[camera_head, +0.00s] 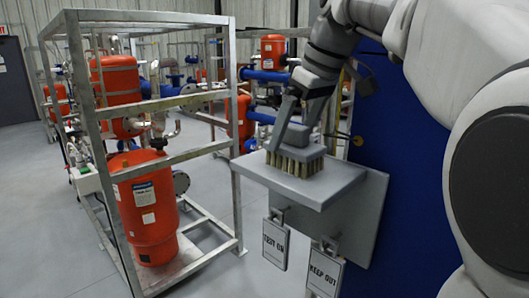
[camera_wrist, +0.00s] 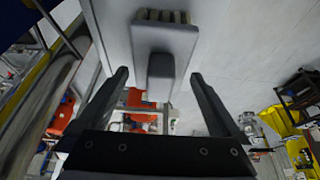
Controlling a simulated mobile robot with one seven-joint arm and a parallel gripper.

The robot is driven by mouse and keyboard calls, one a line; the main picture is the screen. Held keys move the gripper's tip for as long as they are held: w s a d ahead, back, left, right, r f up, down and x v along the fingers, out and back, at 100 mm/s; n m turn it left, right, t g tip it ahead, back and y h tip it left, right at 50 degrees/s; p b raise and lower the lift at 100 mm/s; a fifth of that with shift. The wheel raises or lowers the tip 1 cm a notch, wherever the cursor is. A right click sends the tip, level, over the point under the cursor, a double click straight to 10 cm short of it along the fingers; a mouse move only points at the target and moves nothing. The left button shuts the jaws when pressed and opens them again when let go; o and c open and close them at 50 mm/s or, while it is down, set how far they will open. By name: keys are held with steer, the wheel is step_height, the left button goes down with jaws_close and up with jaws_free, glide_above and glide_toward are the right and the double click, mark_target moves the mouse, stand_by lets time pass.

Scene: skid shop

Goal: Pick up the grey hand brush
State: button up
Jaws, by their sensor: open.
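The grey hand brush (camera_head: 297,143) sits bristles down on a small grey shelf (camera_head: 333,186). Its pale bristles touch the shelf top. In the wrist view the brush (camera_wrist: 165,40) is at the top centre, with its raised grip block pointing toward my gripper. My gripper (camera_head: 291,125) is open and close above the brush in the head view. In the wrist view the two fingers of my gripper (camera_wrist: 160,76) stand apart on either side of the grip block, with a gap on each side. How deep the block lies between the fingers is hard to tell.
Two hanging signs, "TEST ON" (camera_head: 275,243) and "KEEP OUT" (camera_head: 324,272), hang below the shelf. A blue panel (camera_head: 405,190) stands right behind the shelf. A metal skid frame (camera_head: 238,170) with red tanks (camera_head: 146,205) is at left. The floor between is clear.

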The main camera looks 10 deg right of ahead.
steer(key=shift+x, duration=1.5)
steer(key=shift+s+d, duration=0.1)
steer(key=c, duration=1.2)
steer(key=shift+c, duration=0.2)
steer(key=shift+r, duration=0.8)
step_height(320, 180, up, 3)
steer(key=shift+f, duration=0.25)
steer(key=s+d+r, duration=0.7)
steer(key=s, duration=0.2)
steer(key=shift+d, duration=0.25)
